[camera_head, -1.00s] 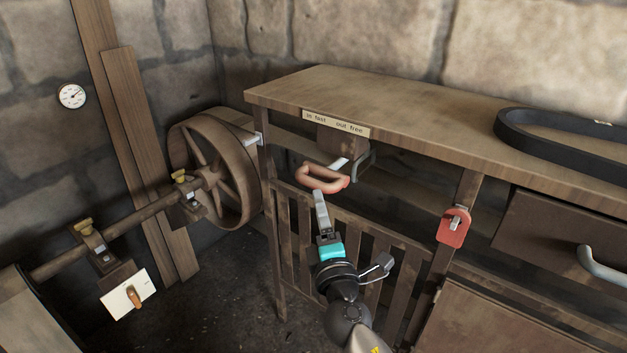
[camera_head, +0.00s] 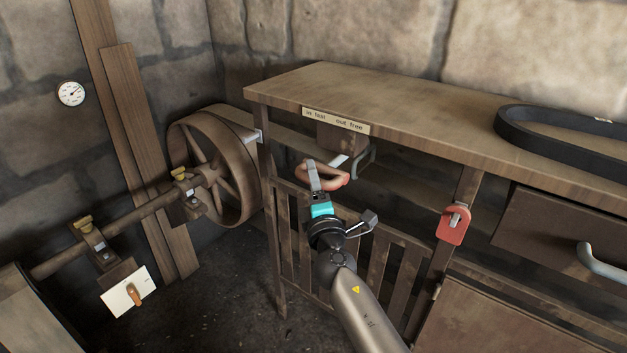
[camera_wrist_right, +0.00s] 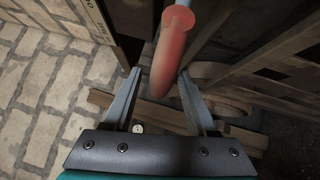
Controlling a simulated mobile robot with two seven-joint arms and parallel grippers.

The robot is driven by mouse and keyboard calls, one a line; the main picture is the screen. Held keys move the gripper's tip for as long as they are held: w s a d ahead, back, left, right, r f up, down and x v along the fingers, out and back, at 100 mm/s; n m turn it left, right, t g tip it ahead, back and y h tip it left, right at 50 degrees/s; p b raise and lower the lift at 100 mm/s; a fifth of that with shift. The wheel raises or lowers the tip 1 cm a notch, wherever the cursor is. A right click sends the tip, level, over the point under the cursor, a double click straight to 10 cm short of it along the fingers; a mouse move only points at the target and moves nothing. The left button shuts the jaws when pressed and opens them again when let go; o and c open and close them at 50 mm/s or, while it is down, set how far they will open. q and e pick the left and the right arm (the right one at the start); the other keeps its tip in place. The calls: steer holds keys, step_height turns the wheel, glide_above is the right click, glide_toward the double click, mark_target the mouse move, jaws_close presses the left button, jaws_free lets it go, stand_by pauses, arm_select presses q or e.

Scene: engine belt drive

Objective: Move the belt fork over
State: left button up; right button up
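The belt fork's handle (camera_head: 333,177), a rounded reddish-brown grip, hangs below the front edge of the bench on a pale metal bar (camera_head: 339,160). My right gripper (camera_head: 312,172) is at the left part of this handle, coming from below. In the right wrist view the red handle (camera_wrist_right: 172,55) lies between the two fingers of the right gripper (camera_wrist_right: 159,75). The fingers stand apart, with a visible gap on the left side of the handle. The label plate (camera_head: 336,121) above reads "in fast" and "out free". My left gripper is not in view.
A slatted wooden gate (camera_head: 365,240) is behind and below my right arm. A large pulley wheel (camera_head: 213,168) on a shaft is at the left. A red tag (camera_head: 453,226) hangs on the bench leg. A black belt (camera_head: 560,150) lies on the bench top (camera_head: 400,105).

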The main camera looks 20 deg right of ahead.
jaws_close()
stand_by(1.2)
